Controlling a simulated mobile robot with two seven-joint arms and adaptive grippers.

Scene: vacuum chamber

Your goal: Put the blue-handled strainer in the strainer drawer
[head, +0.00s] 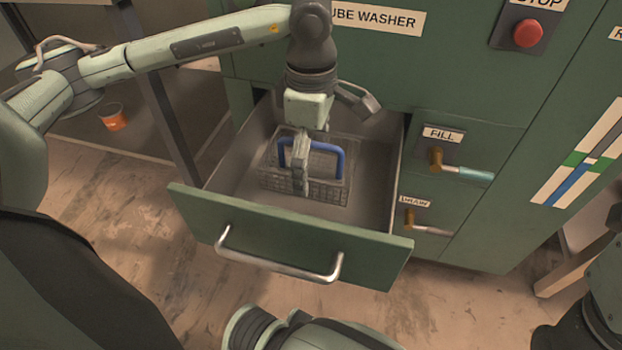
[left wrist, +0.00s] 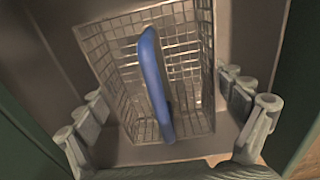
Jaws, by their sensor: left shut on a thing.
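The strainer (head: 328,185) is a grey wire-mesh basket with a blue arched handle. It is inside the open green drawer (head: 290,245), within its grey walls. I cannot tell whether its underside touches the drawer floor. In the left wrist view the strainer's blue handle (left wrist: 153,80) runs between the two fingers of the left gripper (left wrist: 165,122), with the mesh below. My right gripper is out of view.
The green tube washer cabinet (head: 470,60) stands behind the drawer, with a red stop button (head: 528,33). A fill valve (head: 460,168) and a lower valve (head: 425,225) stick out right of the drawer. An orange cup (head: 112,117) sits on a shelf at left.

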